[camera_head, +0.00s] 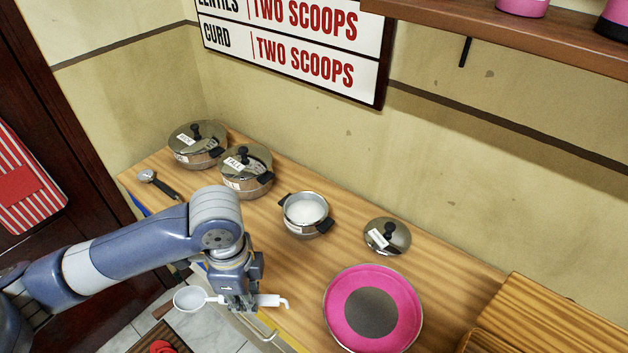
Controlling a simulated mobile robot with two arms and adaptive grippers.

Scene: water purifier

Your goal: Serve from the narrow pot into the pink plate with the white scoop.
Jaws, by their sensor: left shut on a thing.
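My left gripper (243,303) is shut on the white scoop (189,299), near the counter's front edge. The scoop's round bowl sticks out to the left of the fingers and its hooked handle end to the right. The small narrow pot (305,210) stands uncovered on the counter, up and right of the gripper, with white contents inside. The pink plate (339,311), with a dark grey round centre, lies on the counter to the right of the gripper. I cannot make out anything lying on it. My right gripper is not in view.
A loose lid (387,236) lies right of the narrow pot. Two lidded pots (197,146) (246,172) stand at the back left, near a metal ladle (160,184). A wooden board or tray (555,318) is at the right. A shelf (510,40) overhangs the upper right.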

